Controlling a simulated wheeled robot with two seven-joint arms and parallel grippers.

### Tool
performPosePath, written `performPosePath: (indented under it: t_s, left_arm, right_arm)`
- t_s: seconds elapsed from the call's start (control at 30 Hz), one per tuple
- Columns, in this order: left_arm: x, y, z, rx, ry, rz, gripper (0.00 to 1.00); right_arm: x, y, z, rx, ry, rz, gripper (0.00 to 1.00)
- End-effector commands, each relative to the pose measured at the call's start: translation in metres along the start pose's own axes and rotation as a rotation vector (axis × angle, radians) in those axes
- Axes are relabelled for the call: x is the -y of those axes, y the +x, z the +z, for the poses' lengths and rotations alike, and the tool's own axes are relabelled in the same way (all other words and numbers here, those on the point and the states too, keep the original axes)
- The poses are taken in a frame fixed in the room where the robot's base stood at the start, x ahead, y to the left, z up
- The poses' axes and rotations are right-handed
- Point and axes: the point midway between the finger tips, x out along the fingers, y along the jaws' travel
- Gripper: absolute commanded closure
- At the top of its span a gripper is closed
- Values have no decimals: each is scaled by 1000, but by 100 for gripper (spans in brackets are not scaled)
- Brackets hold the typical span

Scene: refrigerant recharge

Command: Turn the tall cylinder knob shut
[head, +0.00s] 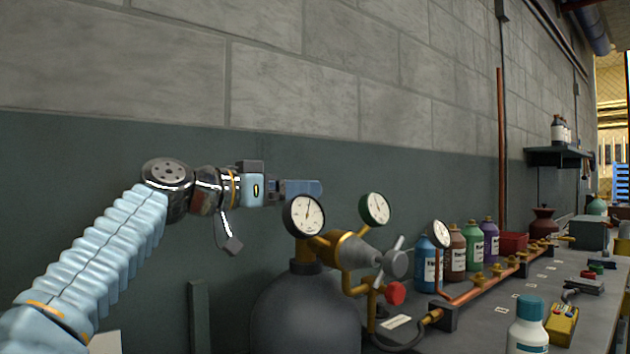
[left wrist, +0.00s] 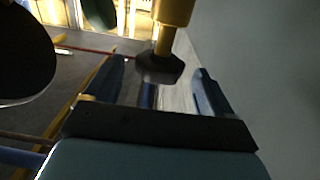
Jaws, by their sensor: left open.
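The tall dark grey cylinder (head: 310,315) stands at lower centre in the head view, with brass valve work and two gauges on top. My left gripper (head: 302,187) is above it, just above the black-rimmed gauge (head: 304,216). The left wrist view shows a dark faceted knob (left wrist: 160,70) on a brass stem (left wrist: 172,14), between my two open fingers in the picture. I cannot tell how deep it sits between them or whether they touch it. The head view does not show this knob clearly; the gauge blocks that spot. My right gripper is not in view.
A bench (head: 480,330) carries a copper manifold (head: 490,280), several bottles and a yellow meter (head: 562,324). The wall (head: 200,230) runs close behind my gripper.

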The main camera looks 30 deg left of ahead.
Motion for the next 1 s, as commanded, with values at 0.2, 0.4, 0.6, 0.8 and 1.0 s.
performPosePath:
  t_s: [0.2, 0.4, 0.6, 0.8, 1.0]
  left_arm:
    - [0, 40, -2, 2, -2, 2, 16]
    - [0, 53, -1, 0, 0, 1, 16]
    - [0, 54, 0, 0, 0, 0, 16]
    - [0, 54, 0, 0, 0, 0, 37]
    - [0, 54, 0, -1, 0, 0, 68]
  right_arm:
    - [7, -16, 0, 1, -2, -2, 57]
    - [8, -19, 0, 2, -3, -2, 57]
    - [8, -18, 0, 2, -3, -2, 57]
    - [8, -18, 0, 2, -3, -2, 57]
    - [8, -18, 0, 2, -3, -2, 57]
